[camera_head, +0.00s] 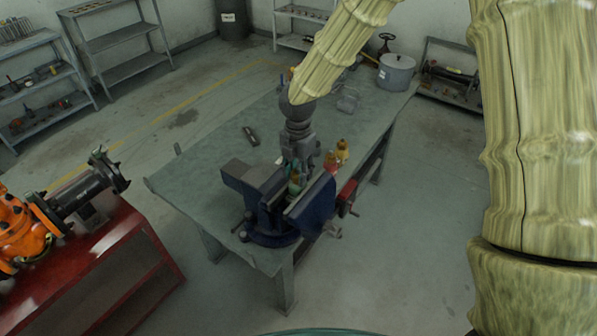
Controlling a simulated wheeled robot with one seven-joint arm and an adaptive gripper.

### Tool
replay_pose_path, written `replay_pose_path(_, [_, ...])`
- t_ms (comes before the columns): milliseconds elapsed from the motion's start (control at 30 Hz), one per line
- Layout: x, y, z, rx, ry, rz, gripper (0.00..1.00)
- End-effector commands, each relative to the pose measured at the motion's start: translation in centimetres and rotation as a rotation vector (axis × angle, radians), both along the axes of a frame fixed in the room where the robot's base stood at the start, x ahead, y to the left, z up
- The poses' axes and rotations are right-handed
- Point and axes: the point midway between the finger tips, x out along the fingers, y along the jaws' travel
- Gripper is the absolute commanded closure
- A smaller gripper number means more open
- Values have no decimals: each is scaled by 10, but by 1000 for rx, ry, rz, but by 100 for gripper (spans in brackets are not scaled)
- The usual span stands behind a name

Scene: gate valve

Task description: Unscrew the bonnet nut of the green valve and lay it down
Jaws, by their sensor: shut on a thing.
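The green valve (294,187) is small in view and stands between the jaws of the blue vise (314,205), on the workbench (210,168). My gripper (297,166) points down over the vise from behind, with its fingers around the top of the green valve. It is shut on the bonnet nut there. The fingers and the vise jaws hide most of the nut and the valve body, so I cannot tell how far the nut is turned.
A red valve (331,163) and a yellow valve (342,151) stand just right of my gripper. A dark cylinder (250,136) lies on the bench to the left, with bare bench around it. A grey pot (396,72) stands at the far end.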

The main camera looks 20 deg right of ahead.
Motion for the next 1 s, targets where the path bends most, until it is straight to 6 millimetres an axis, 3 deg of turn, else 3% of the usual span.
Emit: replay_pose_path(1000, [0,0,24,0,0,-2,91])
